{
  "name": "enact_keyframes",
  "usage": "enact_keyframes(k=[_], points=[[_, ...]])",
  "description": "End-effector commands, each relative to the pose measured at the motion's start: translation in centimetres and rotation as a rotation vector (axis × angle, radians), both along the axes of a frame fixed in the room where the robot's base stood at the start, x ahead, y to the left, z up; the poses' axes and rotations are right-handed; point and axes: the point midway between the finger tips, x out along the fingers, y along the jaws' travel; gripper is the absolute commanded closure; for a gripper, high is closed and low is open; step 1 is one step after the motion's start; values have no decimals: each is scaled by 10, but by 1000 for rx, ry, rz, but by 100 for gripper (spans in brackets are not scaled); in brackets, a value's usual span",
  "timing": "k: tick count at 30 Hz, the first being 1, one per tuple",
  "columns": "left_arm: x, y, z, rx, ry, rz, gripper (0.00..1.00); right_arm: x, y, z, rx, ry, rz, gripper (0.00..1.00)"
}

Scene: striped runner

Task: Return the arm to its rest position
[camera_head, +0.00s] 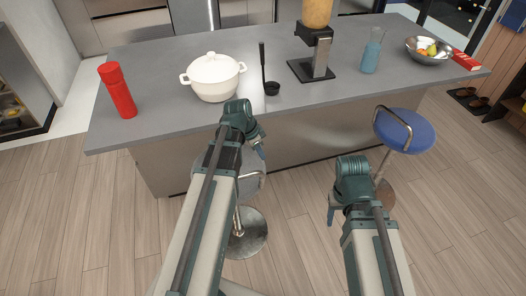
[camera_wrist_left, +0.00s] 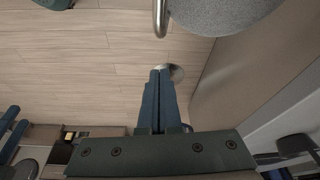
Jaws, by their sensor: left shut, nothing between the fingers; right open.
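My left arm comes in from the lower left of the head view. Its gripper (camera_head: 260,152) hangs in front of the grey island, over a stool. In the left wrist view its two blue fingers (camera_wrist_left: 157,101) lie together, shut with nothing between them. My right gripper (camera_head: 331,213) points down over the wood floor, left of the blue stool, and holds nothing visible. Its finger gap is hard to make out in the head view.
The grey island (camera_head: 180,125) carries a red bottle (camera_head: 118,92), a white pot (camera_head: 213,78), a black ladle (camera_head: 270,87), a dispenser (camera_head: 316,50), a blue flask (camera_head: 372,55) and a metal bowl (camera_head: 428,56). A blue stool (camera_head: 405,131) and a grey stool (camera_head: 247,185) stand before it.

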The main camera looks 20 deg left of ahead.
Motion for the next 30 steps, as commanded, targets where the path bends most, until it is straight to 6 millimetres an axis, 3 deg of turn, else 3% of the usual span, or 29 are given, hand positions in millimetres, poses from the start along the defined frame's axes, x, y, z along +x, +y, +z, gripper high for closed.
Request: enact_keyframes(k=[9, 14, 18, 21, 27, 30], points=[[-4, -9, -1, 3, 15, 6, 100, 0, 0, 0, 0, 0, 0, 43], [-33, -62, -2, 33, 107, 69, 100, 0, 0, 4, 0, 0, 0, 43], [-73, -115, -2, 101, 202, 176, 100, 0, 0, 8, 0, 0, 0, 43], [-100, -143, 0, 156, 242, 256, 100, 0, 0, 10, 0, 0, 0, 43], [-138, -173, 3, 246, 268, 388, 100, 0, 0, 13, 0, 0, 0, 43], [-147, -179, 4, 268, 267, 423, 100, 0, 0, 13, 0, 0, 0, 43]])
